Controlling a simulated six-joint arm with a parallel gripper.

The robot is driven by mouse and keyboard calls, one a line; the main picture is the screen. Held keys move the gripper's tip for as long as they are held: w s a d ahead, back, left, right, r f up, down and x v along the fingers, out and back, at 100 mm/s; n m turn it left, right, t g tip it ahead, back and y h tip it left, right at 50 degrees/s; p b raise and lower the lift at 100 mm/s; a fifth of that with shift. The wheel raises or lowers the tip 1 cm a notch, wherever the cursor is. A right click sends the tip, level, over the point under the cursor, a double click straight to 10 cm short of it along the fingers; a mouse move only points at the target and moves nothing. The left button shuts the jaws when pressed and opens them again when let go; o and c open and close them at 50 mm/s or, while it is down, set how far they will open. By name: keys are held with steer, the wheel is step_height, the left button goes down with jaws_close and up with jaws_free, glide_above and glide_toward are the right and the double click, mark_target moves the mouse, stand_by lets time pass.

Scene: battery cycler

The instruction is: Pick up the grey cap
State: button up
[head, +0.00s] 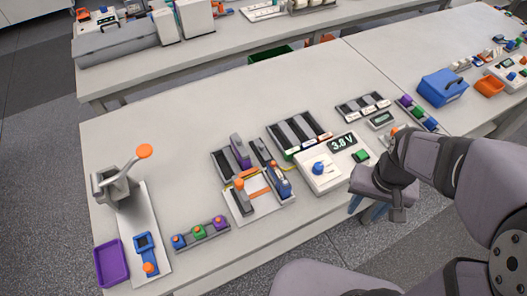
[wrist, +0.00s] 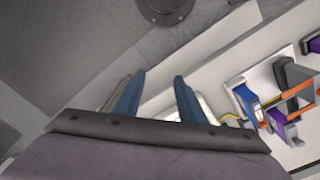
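My gripper (head: 368,210) is at the table's front edge, just in front of the cycler box. Its two blue fingers also show in the wrist view (wrist: 159,88), spread apart with nothing between them; it is open and empty. I cannot pick out a grey cap for certain in either view; it may be too small or hidden behind my arm. A white fixture (head: 262,208) with an orange handle, a purple part and a blue part stands left of my gripper. It shows at the right of the wrist view (wrist: 293,150).
The cycler box (head: 322,178) reads 3.8 V. Black slotted trays (head: 299,133) stand behind. A grey press (head: 118,187), a purple tray (head: 112,263) and a rack of coloured blocks (head: 203,236) are at left. A blue box (head: 442,88) is at right. The table's back left is clear.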

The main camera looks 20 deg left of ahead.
steer(key=shift+t, duration=0.3)
steer(key=w+a, duration=0.3)
steer(key=a, duration=0.1)
steer(key=w+a, duration=0.4)
steer(key=w+a+r+b, duration=0.1)
steer(key=w+a, duration=0.3)
steer(key=shift+w, duration=0.25)
steer(key=w+a, duration=0.3)
steer(key=a, duration=0.5)
steer(key=t, duration=0.1)
glide_above(262, 145)
steer(key=shift+s+f, duration=0.2)
steer(key=shift+f, duration=0.55)
steer(key=shift+s+f, duration=0.15)
steer(key=shift+f, duration=0.6)
steer(key=shift+s+f+p, duration=0.1)
steer(key=shift+f+p, duration=0.3)
steer(key=shift+f, duration=0.15)
steer(key=shift+w+f+p, duration=0.15)
steer(key=shift+f+p, duration=0.25)
steer(key=shift+f, duration=0.65)
steer(key=shift+w+f+p, duration=0.1)
steer(key=shift+f+p, duration=0.3)
steer(key=shift+f, duration=0.6)
jaws_close()
